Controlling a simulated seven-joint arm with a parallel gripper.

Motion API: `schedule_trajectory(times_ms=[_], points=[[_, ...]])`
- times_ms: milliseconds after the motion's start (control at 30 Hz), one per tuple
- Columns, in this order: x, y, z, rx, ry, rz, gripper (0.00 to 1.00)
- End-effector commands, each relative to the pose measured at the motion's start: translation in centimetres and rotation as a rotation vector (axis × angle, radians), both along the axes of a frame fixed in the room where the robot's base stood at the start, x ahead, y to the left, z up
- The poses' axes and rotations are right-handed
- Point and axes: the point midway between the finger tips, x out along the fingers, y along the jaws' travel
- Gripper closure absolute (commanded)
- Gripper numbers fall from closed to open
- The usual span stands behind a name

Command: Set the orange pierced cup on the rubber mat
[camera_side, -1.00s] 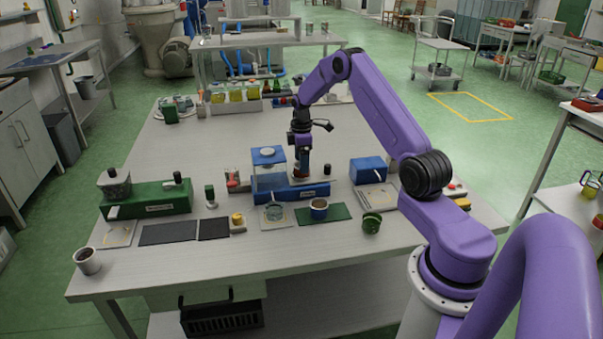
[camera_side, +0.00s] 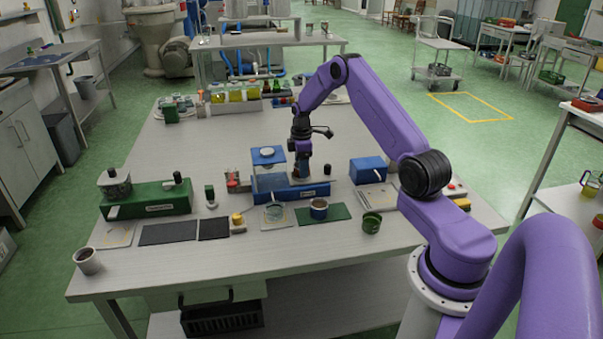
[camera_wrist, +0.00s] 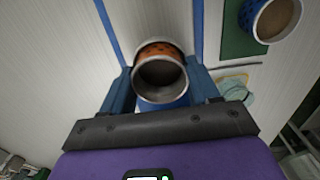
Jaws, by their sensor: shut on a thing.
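My gripper (camera_side: 302,170) is low behind the blue machine with the clear box in the side view. In the wrist view, its blue fingers (camera_wrist: 160,82) are shut on the orange pierced cup (camera_wrist: 158,48), one on either side. The cup's grey open mouth faces the camera, and a dark-holed orange band shows on its far side. In the side view the cup is largely hidden. A black mat (camera_side: 168,233) and a smaller black mat (camera_side: 214,229) lie bare at the front left. A green mat (camera_side: 338,212) lies in front of the machine. I cannot tell which is rubber.
A blue-banded cup with brown contents (camera_side: 319,209) stands on the green mat. The blue machine (camera_side: 290,193) with its clear box is close to my gripper. A green cup (camera_side: 371,222), a blue box (camera_side: 368,170) and a green machine (camera_side: 148,202) stand around it.

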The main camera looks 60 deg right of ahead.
Motion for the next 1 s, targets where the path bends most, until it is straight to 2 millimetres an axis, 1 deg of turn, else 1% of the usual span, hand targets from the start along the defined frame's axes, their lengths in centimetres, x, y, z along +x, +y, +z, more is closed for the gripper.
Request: schedule_trajectory(times_ms=[333,433,1000], points=[[0.0,0.0,0.1,0.0,0.0,0.0,0.59],[0.0,0.0,0.5,-0.001,-0.001,0.0,0.59],[0.1,0.0,5.4,-0.001,-0.002,0.001,0.59]])
